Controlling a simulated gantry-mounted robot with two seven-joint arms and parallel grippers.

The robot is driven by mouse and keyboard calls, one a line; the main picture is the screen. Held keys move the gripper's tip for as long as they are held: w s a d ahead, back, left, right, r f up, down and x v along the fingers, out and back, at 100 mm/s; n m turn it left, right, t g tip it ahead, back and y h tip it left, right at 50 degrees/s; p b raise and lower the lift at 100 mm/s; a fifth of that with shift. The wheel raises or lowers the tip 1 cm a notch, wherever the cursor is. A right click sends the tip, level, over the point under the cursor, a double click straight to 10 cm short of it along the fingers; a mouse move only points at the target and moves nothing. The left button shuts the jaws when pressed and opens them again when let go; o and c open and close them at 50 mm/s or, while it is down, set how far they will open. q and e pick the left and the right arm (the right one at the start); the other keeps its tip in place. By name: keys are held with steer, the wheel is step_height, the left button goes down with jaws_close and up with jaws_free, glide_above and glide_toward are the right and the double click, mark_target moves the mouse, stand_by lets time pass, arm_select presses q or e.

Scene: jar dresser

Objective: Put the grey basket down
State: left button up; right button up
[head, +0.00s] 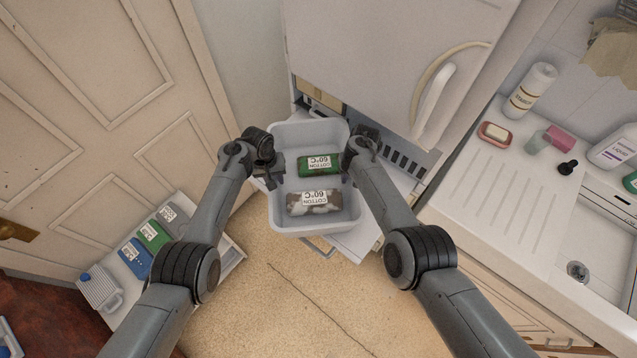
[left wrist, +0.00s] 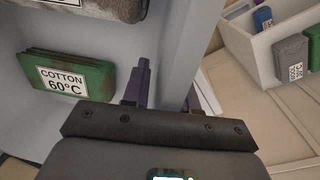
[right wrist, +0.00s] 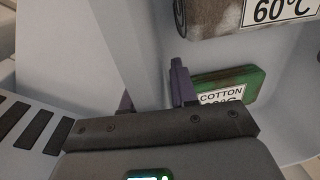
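The grey basket (head: 315,224) is upright between my two arms in the middle of the head view. Inside it lie a green packet (head: 320,165) and a brown-and-white packet (head: 314,202), both labelled COTTON 60°C. My left gripper (head: 273,170) is shut on the basket's left wall, with one finger inside and one outside, as the left wrist view (left wrist: 168,90) shows. My right gripper (head: 351,158) is shut on the right wall in the same way, seen in the right wrist view (right wrist: 152,92). The basket's underside is hidden, so I cannot tell what it touches.
A white open drawer (head: 356,240) shows below and beside the basket, under a white appliance (head: 380,50). A white bin (head: 228,250) with several coloured packets and a jug stands at left by the door. A counter (head: 490,170) with a sink is at right. The floor in front is clear.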

arm_select(q)
steer(key=shift+o, duration=0.4)
arm_select(e)
steer(key=shift+o, duration=0.4)
arm_select(q)
steer(key=shift+r, duration=0.15)
steer(key=shift+r, duration=0.65)
arm_select(e)
steer(key=shift+r, duration=0.15)
steer(key=shift+d+r, duration=0.1)
steer(key=shift+r, duration=0.1)
arm_select(q)
step_height(320, 180, up, 10)
steer(key=a, duration=0.1)
steer(key=shift+r, duration=0.2)
arm_select(e)
step_height(320, 180, up, 11)
steer(key=d, duration=0.1)
steer(key=shift+r, duration=0.2)
